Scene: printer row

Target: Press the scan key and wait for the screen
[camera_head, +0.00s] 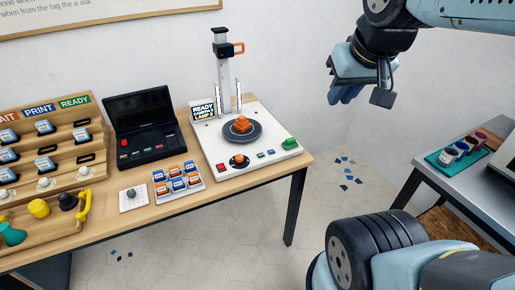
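A white scanner (257,168) stands at the right end of the wooden table. A dark turntable (256,132) on it carries an orange object (242,124). Its small screen (203,109) at the back left reads "READY" with a smaller line that looks like "LAMP". Along its front are a red key (221,168), an orange-topped black dial (239,160), small keys (262,155) and a green part (290,143). I cannot read which one is the scan key. My gripper (345,93) hangs in the air, right of the scanner and apart from it. Its finger gap is unclear.
A column with an orange clamp (236,48) rises behind the turntable. Left are a black case (145,127), a tray of labelled blocks (177,180), a white knob pad (133,198) and a wooden rack (50,150).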

